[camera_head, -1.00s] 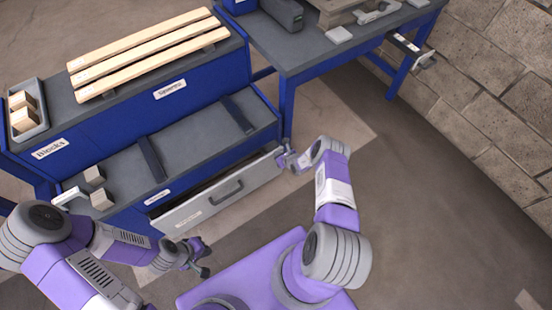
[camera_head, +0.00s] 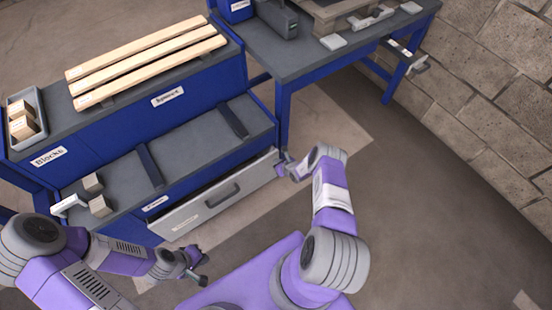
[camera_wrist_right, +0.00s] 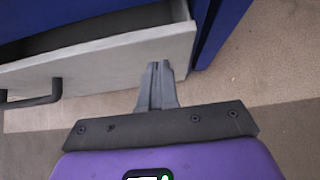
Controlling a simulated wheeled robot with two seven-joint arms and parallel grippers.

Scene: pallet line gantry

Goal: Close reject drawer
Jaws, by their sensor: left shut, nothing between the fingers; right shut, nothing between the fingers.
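The reject drawer has a light grey front panel (camera_head: 200,212) with a dark bar handle (camera_head: 222,195). It stands partly out under the lower shelf of the blue bench, with a narrow dark gap behind the panel. In the right wrist view, the panel (camera_wrist_right: 110,65) and the dark handle (camera_wrist_right: 40,97) show, with the dark drawer interior behind. My right gripper (camera_head: 283,163) is shut and empty, its tips against or very near the right end of the panel; the fingers (camera_wrist_right: 157,70) overlap the panel in the wrist view. My left gripper (camera_head: 203,270) is shut and empty in front of the bench, apart from the drawer.
The blue bench (camera_head: 100,140) carries wooden slats (camera_head: 145,60), a tray of blocks (camera_head: 40,125) and loose blocks (camera_head: 93,183). A second blue table (camera_head: 310,60) stands at the back right, beside a block wall (camera_head: 490,90). The floor right of my right arm is clear.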

